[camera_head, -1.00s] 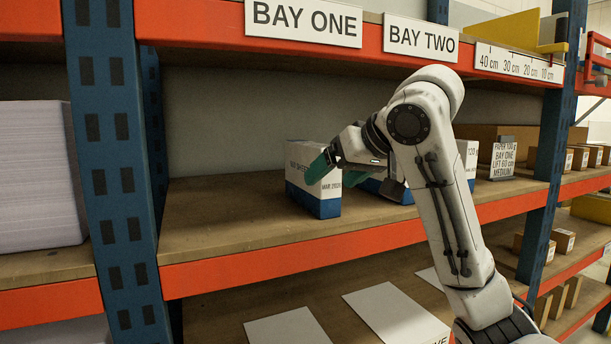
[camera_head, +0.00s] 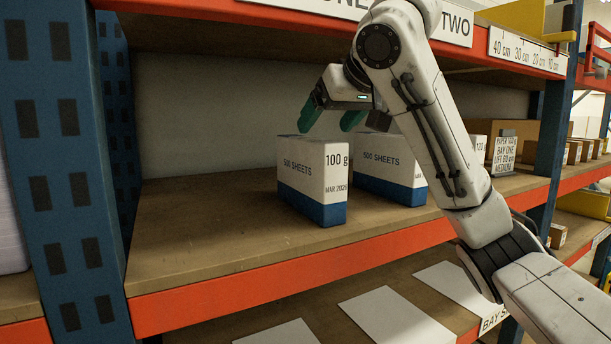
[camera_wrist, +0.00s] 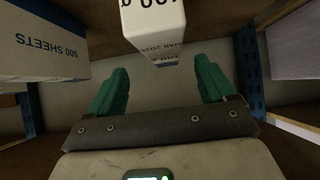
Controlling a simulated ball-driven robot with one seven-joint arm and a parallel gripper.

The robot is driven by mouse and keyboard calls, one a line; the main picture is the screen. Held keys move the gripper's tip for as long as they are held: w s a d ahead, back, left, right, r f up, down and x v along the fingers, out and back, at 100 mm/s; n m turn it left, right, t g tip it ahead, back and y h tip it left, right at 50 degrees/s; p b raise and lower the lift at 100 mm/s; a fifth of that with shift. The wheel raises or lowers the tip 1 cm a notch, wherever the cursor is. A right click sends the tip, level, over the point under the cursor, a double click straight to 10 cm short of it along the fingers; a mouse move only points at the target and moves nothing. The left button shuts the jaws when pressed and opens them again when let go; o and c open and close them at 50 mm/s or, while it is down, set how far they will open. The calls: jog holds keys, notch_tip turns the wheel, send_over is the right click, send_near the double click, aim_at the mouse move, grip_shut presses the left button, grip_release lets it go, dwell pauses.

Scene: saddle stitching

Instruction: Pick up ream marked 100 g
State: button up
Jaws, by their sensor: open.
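The ream marked 100 g (camera_head: 316,188) stands upright on the wooden shelf, white above and blue below, with "500 SHEETS" on its side. My gripper (camera_head: 328,122) is open and empty above it, with its green fingers pointing down. In the wrist view the ream (camera_wrist: 153,28) appears upside down at the top centre, in line with the gap between the spread fingers (camera_wrist: 161,68). I cannot tell whether any finger touches it; the head view suggests they are apart.
A second "500 SHEETS" ream (camera_head: 388,176) stands close on the right, partly behind my arm. A card reading PAPER 100 g, BAY ONE (camera_head: 504,156) stands farther right. An orange beam (camera_head: 300,262) edges the shelf. The shelf left of the ream is clear.

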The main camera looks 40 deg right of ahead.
aim_at(313, 139)
jog(key=shift+x, duration=0.8)
jog(key=shift+a+x, duration=0.1)
jog(key=shift+x, duration=1.2)
jog(key=shift+a+x, duration=0.15)
jog(key=shift+x, duration=1.2)
jog(key=shift+f, duration=0.1)
jog(key=shift+c, duration=0.2)
grip_shut()
